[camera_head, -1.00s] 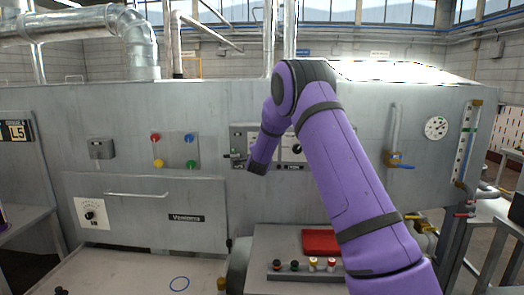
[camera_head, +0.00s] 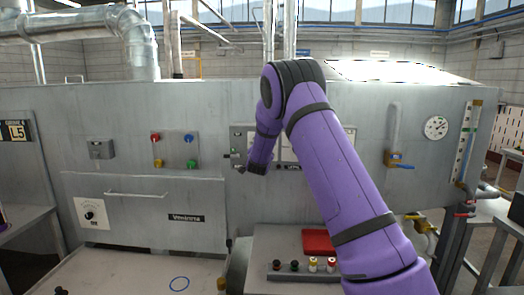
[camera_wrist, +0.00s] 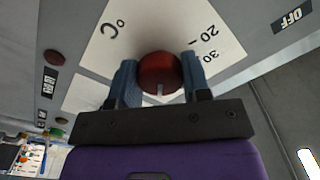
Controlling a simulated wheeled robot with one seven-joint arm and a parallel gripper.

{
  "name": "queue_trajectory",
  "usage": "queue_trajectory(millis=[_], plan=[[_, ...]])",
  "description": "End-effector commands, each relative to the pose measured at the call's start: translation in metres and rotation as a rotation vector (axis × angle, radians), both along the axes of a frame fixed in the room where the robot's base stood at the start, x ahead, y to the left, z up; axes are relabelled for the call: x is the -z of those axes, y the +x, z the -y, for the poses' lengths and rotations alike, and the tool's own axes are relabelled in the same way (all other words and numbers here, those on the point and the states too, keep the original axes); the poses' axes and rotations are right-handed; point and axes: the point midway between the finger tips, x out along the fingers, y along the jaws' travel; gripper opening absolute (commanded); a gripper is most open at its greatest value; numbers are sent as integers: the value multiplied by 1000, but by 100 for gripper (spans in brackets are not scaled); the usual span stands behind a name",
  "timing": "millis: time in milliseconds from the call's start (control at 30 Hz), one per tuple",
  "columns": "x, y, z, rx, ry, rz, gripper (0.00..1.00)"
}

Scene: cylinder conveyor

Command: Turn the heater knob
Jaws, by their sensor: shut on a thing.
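A dark red round knob (camera_wrist: 160,73) sits on a white dial plate (camera_wrist: 105,45) marked with a degree C sign and the numbers 20 and 30. A pale pointer mark shows on the knob's near side. My gripper (camera_wrist: 156,80) is shut on the knob, with one blue finger on each side of it. In the head view, my purple arm reaches to the machine front and my gripper (camera_head: 238,168) is at the control panel (camera_head: 236,132). The knob cannot be made out in that view.
Coloured buttons (camera_head: 174,150) are left of the panel. A round gauge (camera_head: 436,127) and a blue-handled valve (camera_head: 401,166) are at the right.

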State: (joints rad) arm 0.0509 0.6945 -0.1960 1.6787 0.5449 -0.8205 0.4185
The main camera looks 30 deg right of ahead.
Motion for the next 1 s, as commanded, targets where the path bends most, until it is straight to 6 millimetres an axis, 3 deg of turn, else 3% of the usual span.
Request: queue_trajectory(millis=[500, 1000], plan=[[2, 0, -1, -2, -273, -187, 20], [2, -1, 0, 0, -321, -221, 20]])
